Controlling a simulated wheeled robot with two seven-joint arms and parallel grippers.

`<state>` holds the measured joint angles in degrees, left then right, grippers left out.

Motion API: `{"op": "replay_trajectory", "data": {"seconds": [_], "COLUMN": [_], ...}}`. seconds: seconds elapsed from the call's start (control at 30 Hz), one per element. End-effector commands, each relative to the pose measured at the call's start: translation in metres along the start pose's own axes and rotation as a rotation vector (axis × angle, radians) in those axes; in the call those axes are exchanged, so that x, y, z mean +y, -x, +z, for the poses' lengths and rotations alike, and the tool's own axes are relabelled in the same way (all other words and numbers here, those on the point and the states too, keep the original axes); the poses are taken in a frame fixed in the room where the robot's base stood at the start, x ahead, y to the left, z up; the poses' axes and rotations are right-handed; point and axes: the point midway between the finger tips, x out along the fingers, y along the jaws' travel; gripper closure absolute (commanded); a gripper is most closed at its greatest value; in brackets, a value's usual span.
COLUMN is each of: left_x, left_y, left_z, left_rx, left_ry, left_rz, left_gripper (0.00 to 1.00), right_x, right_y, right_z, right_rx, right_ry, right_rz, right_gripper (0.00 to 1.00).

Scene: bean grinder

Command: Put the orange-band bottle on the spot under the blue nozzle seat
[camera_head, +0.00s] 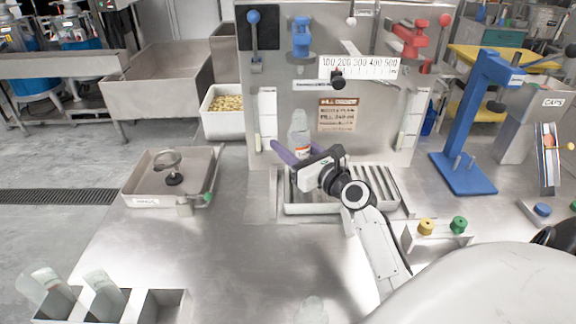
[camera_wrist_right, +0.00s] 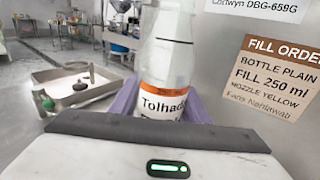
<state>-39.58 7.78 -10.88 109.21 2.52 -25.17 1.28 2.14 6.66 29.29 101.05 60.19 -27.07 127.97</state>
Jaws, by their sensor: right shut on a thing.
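The clear bottle with an orange band (camera_head: 299,137) stands upright in front of the steel panel. It also shows in the right wrist view (camera_wrist_right: 168,75), with "Tolhado"-like lettering on its label. My right gripper (camera_head: 291,153) is shut on it, with purple fingers at its sides. The blue nozzle seat (camera_head: 301,37) is on the panel, above the bottle in the head view. The bottle's base is hidden behind the gripper, so I cannot tell whether it touches the slotted tray (camera_head: 376,188). My left gripper is not in view.
A red nozzle seat (camera_head: 408,39) is at the panel's right. A rack (camera_head: 166,304) with clear bottles stands at lower left; another clear bottle (camera_head: 312,312) is at the bottom edge. A steel tray (camera_head: 143,190) lies left; a blue stand (camera_head: 465,172) stands right.

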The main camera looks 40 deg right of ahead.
Motion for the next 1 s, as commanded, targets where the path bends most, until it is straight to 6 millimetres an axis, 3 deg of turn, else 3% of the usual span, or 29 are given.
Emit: {"op": "replay_trajectory", "data": {"seconds": [0.33,0.8,0.83,0.9,1.0], "left_x": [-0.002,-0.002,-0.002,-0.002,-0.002], "left_y": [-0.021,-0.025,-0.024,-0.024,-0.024], "left_z": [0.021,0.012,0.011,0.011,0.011], "left_rx": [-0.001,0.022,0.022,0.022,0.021], "left_ry": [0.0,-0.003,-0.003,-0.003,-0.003], "left_rz": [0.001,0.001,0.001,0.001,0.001], "left_gripper": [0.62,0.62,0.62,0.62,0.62], "right_x": [-0.001,0.0,0.0,0.0,0.0], "right_y": [0.0,0.0,0.0,0.0,0.0], "right_z": [-0.051,-0.057,-0.056,-0.055,-0.055], "right_rx": [0.0,-0.001,-0.001,-0.001,-0.001], "right_ry": [0.002,0.001,0.001,0.001,0.001], "right_rz": [0.0,-0.001,-0.001,-0.001,-0.001], "right_gripper": [0.79,0.79,0.53,0.41,0.39]}}
